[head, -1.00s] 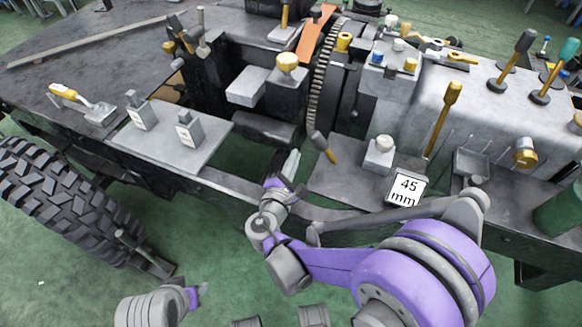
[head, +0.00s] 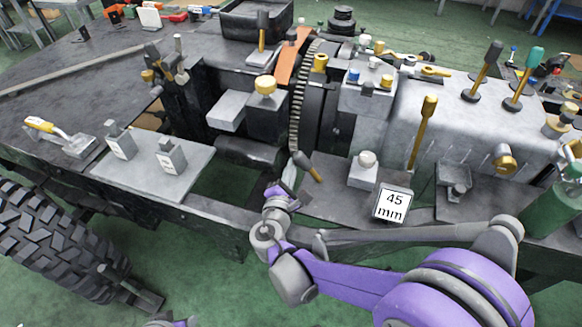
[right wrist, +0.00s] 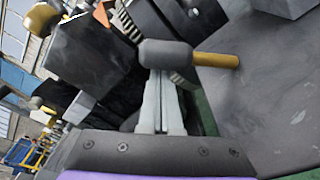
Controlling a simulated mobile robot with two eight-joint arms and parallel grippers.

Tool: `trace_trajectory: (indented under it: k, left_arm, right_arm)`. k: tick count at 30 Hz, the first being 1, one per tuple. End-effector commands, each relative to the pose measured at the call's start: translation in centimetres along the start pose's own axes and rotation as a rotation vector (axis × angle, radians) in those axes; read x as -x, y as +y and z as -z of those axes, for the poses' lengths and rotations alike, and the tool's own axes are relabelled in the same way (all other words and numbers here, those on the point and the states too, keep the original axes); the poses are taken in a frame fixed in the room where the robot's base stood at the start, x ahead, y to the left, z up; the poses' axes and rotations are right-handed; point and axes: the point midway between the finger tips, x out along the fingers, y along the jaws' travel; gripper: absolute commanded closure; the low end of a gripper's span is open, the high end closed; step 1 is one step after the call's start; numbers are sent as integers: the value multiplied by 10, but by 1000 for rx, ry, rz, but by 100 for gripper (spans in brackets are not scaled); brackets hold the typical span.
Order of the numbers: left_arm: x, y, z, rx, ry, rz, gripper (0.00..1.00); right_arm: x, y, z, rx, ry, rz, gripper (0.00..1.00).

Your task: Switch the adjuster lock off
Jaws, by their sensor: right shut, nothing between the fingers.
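A short lever with a dark grey rounded head and a brass shaft (head: 314,173) leans at the front of the chassis, near the 45 mm display; no label marks it as the adjuster lock. It also shows in the right wrist view (right wrist: 215,60), with its grey head across the top of my fingers. My right gripper (head: 290,172) is shut and empty, right beside the lever's head. In the right wrist view the shut fingers (right wrist: 161,105) point at the head; I cannot tell whether they touch it. My left gripper's fingers are out of view.
A white 45 mm display (head: 392,205) and a block with a pale knob (head: 363,172) stand to the right of the lever. A tall yellow-handled lever (head: 424,125) is further right. Two grey labelled blocks (head: 120,142) (head: 172,158) sit on a plate at left.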

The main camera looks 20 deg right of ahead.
Motion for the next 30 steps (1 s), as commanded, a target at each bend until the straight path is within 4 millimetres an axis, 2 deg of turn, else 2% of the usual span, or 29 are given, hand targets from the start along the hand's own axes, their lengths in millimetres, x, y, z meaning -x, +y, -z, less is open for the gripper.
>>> trace_trajectory:
  k: [20, 30]
  left_arm:
    - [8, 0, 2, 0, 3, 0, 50]
    - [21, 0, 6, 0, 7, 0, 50]
  right_arm:
    - [2, 3, -11, -113, -1, -16, 100]
    - [4, 5, -29, -295, -3, -42, 100]
